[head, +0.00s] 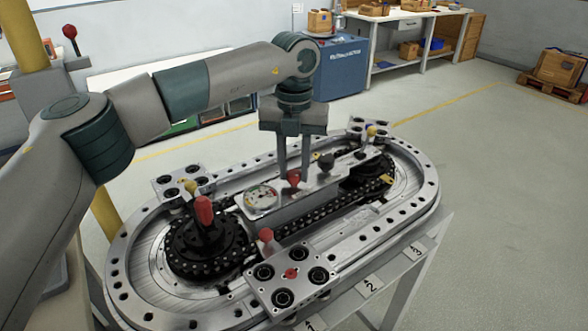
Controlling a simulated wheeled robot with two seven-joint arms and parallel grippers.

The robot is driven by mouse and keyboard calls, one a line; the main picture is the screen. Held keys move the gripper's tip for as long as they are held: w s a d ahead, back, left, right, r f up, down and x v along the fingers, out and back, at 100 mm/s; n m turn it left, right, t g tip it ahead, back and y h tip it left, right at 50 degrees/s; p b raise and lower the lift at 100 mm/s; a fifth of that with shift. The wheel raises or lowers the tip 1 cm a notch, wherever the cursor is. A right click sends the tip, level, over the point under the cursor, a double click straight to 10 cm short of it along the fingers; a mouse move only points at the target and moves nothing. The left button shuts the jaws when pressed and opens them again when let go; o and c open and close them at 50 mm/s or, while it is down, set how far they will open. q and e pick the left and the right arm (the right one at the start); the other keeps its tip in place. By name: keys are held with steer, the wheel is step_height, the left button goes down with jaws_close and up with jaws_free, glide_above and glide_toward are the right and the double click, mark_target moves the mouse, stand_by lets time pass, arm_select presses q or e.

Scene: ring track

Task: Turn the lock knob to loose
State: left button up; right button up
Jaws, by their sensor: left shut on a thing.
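The ring track (410,231) is a metal oval with a raised bar (287,207) along its middle. A small red knob (294,181) stands on the bar, beside a round dial (262,197) with coloured marks. My left gripper (293,178) points down from above, with its two fingers on either side of this red knob, shut on it. The fingers hide part of the knob, and I cannot read any lock or loose marking. A dark knob (325,162) stands further right on the bar. My right gripper is not in view.
A tall red handle (204,210) rises from the black left sprocket. A red ball knob (266,235) and a carriage plate (291,288) are at the front. Another carriage (178,181) is at the back left.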

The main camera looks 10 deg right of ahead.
mark_target(295, 172)
arm_select(q)
steer(key=shift+r, duration=0.1)
steer(key=o, duration=1.1)
steer(key=shift+c, duration=0.2)
step_height(295, 172, up, 17)
steer(key=b, duration=0.1)
steer(key=shift+r, duration=0.2)
steer(key=shift+f, duration=0.1)
